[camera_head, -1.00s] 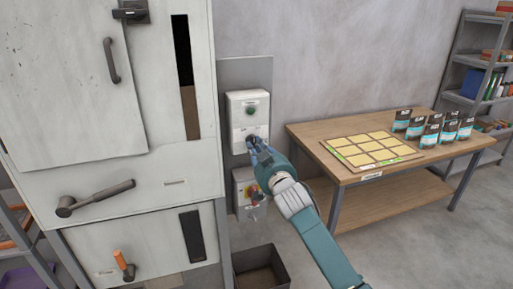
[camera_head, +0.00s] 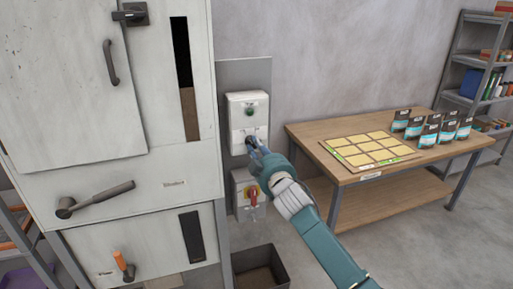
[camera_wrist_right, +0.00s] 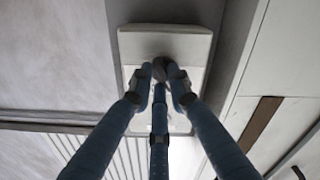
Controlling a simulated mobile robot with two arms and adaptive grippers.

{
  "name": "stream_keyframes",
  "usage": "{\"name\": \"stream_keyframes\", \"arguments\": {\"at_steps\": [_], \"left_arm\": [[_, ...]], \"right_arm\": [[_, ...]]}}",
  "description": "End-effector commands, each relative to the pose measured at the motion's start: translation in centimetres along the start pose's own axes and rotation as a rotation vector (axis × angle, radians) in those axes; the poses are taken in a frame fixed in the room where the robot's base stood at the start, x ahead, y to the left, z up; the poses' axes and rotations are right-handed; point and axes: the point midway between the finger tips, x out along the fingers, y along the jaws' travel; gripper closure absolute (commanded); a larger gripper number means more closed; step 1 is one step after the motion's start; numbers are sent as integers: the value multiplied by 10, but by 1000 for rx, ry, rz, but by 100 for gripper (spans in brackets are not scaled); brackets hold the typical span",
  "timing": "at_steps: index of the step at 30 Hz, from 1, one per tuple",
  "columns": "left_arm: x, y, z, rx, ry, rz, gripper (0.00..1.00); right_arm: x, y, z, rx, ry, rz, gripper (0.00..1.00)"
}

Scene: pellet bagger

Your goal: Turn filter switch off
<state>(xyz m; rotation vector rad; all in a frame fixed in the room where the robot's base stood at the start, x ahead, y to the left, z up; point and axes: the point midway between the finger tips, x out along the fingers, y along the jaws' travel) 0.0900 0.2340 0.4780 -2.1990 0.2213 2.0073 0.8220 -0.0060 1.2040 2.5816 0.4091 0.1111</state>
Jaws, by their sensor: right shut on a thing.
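The filter switch box (camera_head: 247,111) is a white panel on a grey backing plate, with a green-black round button or lamp near its top. Its dark knob low on the front is mostly hidden behind my fingers. My right gripper (camera_head: 252,147) is at that knob, its fingers closed around it. In the right wrist view, the fingers of my right gripper (camera_wrist_right: 160,85) meet on the dark knob (camera_wrist_right: 161,67) of the white box (camera_wrist_right: 185,45). The knob's exact angle cannot be told. My left gripper is not in view.
Below is a grey box with a red and yellow rotary switch (camera_head: 253,194). At left stands a white cabinet (camera_head: 90,90) with a lever handle (camera_head: 98,199). At right a wooden table (camera_head: 390,170) holds a tile board and several bags. A dark bin (camera_head: 262,270) sits on the floor.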

Motion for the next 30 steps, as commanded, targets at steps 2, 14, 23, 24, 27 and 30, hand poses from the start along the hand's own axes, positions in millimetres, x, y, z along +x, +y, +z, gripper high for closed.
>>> {"name": "stream_keyframes", "arguments": {"at_steps": [2,14,23,24,27,30], "left_arm": [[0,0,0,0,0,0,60],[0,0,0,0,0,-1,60],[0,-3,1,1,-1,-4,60],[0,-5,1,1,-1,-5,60],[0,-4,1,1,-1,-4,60],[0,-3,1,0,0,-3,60]], "right_arm": [[0,0,0,-7,0,0,100],[0,0,0,-9,1,1,69],[0,0,0,-7,0,0,64],[-1,0,0,-7,0,0,64],[-6,0,0,-6,0,0,64],[-17,0,1,-7,0,1,64]]}}
